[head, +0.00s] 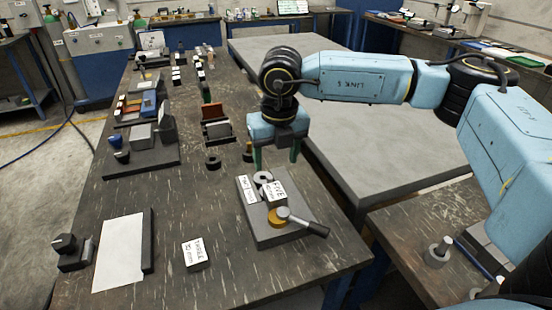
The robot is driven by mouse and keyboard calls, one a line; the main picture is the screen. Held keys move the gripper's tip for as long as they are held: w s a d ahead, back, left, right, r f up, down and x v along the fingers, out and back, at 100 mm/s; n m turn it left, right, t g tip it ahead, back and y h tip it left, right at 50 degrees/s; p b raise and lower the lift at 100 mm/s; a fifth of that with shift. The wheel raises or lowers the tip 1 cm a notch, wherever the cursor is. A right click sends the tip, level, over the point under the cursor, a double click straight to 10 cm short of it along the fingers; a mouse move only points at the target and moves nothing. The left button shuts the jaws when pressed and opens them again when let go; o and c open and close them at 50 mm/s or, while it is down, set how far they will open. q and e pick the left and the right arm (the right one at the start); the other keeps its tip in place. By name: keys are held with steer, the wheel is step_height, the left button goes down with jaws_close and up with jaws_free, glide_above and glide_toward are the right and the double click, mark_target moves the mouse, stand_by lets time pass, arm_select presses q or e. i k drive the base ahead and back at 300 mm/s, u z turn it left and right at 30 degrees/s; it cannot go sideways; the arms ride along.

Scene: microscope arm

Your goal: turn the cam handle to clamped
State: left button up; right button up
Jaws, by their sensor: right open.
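The cam handle (303,222) is a lever with a pale round hub and a dark grip at its right end. It points right and slightly toward the front, over the edge of a grey base plate (270,240). A brass-coloured disc (274,222) sits beside the hub. A pale ring (263,178) and a white lettered block (277,192) stand behind it on the plate. My right gripper (276,156) is open and empty, pointing down behind the plate, apart from the handle. My left gripper is out of view.
A small lettered block (195,254) stands left of the plate. A white sheet (120,251) and a dark knob (66,245) are at the front left. A black ring (213,162) and a small dark post (248,151) are near my right gripper. The bench between is clear.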

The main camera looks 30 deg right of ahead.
mark_target(300, 225)
steer(key=z, duration=1.25)
